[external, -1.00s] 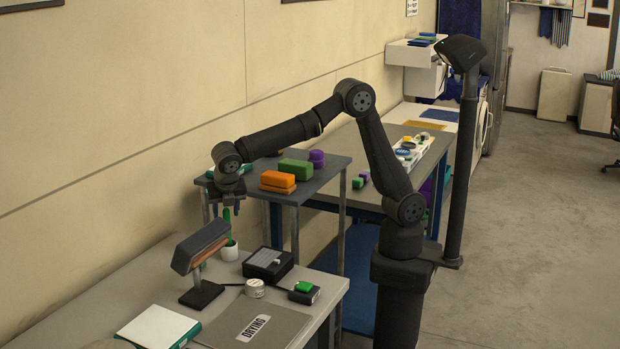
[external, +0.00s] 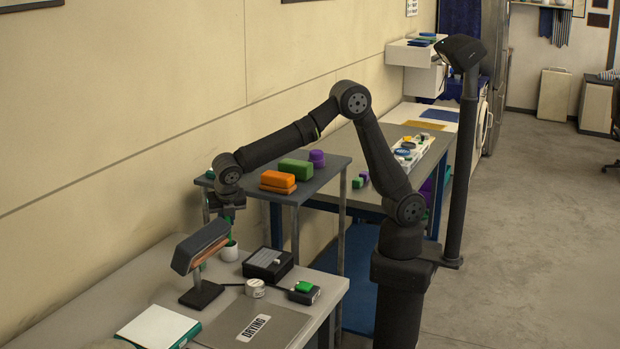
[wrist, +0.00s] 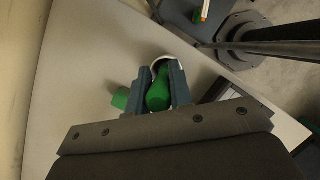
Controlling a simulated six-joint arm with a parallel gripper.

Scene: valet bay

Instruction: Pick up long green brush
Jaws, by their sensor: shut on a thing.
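The long green brush (external: 229,229) stands upright in a small white cup (external: 230,252) on the near grey table. My gripper (external: 229,210) points down over the cup and is shut on the upper part of the brush. In the wrist view the green brush (wrist: 158,92) lies between the two jaws (wrist: 160,95). The white rim of the cup (wrist: 166,59) shows just past it, so the brush's lower end is still inside the cup. The jaws hide part of the brush.
A lamp (external: 203,246) stands left of the cup, close to it, with a small green thing behind it. A black box (external: 268,264) and white tin (external: 255,288) are right and in front. A shelf with orange sponges (external: 278,181) stands behind. A grey DRYING mat (external: 240,329) lies in front.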

